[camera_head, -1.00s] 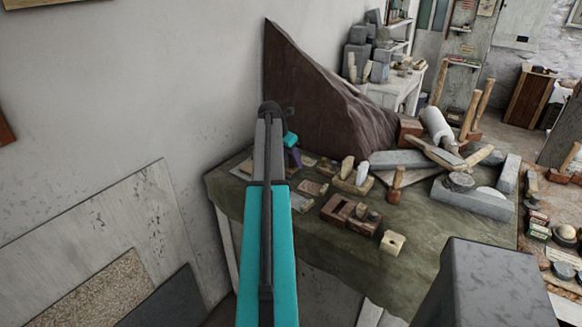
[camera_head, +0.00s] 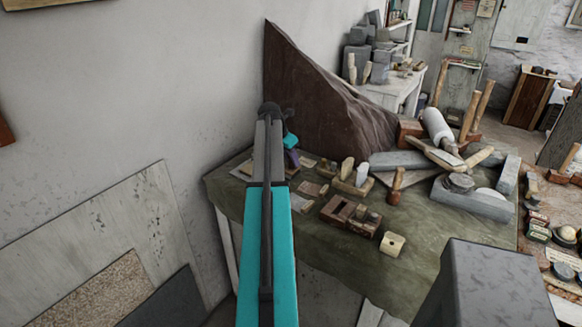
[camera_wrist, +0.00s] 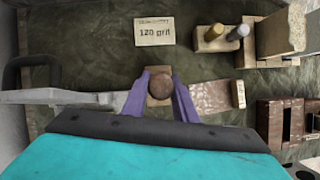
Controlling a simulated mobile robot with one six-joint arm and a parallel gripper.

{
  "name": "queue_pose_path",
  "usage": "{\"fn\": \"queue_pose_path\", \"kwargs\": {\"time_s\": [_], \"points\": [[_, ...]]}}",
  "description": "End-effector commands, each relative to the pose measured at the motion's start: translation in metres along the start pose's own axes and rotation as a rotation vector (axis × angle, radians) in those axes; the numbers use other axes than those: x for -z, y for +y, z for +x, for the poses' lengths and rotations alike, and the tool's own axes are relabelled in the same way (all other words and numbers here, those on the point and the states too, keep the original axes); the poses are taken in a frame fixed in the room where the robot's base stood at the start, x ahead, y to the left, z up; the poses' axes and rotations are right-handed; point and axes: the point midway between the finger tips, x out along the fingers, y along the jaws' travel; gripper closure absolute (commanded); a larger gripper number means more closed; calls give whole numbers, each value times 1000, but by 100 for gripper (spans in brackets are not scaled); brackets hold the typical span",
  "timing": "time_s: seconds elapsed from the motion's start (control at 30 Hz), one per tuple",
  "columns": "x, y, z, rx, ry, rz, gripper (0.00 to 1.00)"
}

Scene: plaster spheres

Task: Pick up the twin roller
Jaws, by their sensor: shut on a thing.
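What I take to be the twin roller (camera_wrist: 160,85) shows in the wrist view as a round brown end with a tan part around and below it. My gripper (camera_wrist: 160,92) has its two purple fingers closed on either side of it. The fingers hide its sides. In the head view my gripper (camera_head: 292,156) is small, over the back left of the green-covered table, and my own arm hides much of that spot. I cannot tell from these views whether the roller is clear of the cloth.
A "120 grit" paper (camera_wrist: 154,31) lies just beyond the gripper. A wooden block with two pegs (camera_wrist: 220,38) stands to the right, with brown boxes (camera_wrist: 281,121) nearer. The table's front cloth is mostly clear.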

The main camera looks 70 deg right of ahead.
Motion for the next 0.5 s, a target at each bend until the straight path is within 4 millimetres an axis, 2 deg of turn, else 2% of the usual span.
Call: {"fn": "queue_pose_path", "kwargs": {"time_s": [0.27,0.5], "points": [[-2,0,-4,-1,-1,0,100],[-8,1,-18,-1,-1,1,100]]}}
